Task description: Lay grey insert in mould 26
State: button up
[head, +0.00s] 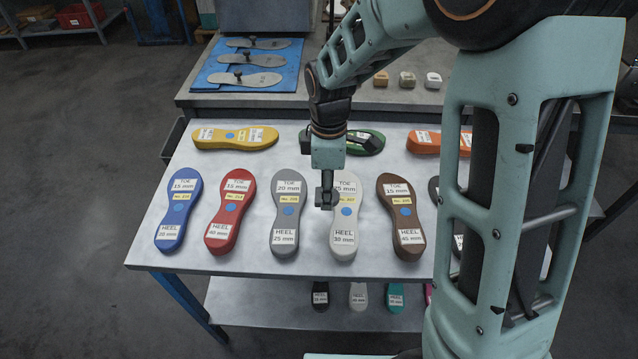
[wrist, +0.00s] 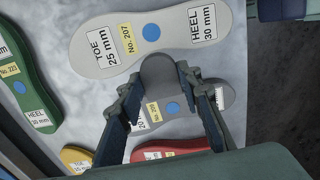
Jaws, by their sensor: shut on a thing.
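My gripper (head: 326,198) is in the head view above the worktable, between a mid-grey sole (head: 286,220) and a light grey sole (head: 344,222). In the wrist view its two fingers (wrist: 160,84) are shut on a small, round-ended grey piece, which I take for the grey insert (wrist: 158,70). The fingers hide its lower part, and it hardly shows in the head view. In the wrist view the light grey sole, labelled No. 207 (wrist: 172,38), lies just above it, and the mid-grey sole lies behind it. I can read no number 26.
Blue (head: 179,215), red (head: 231,218) and brown (head: 402,222) soles lie in the same row, with yellow, green and orange ones behind. Grey plates with black knobs lie on a blue mat (head: 215,72). Small pale blocks (head: 406,79) stand on the rear bench. More soles are on the lower shelf.

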aim_at(318, 192)
jog(key=f, duration=0.1)
jog(key=w+a+f, duration=0.2)
jog(key=shift+w+f, duration=0.1)
jog(key=shift+f, duration=1.75)
jog(key=shift+f, duration=0.2)
jog(key=o, duration=0.8)
jog(key=shift+r, duration=0.15)
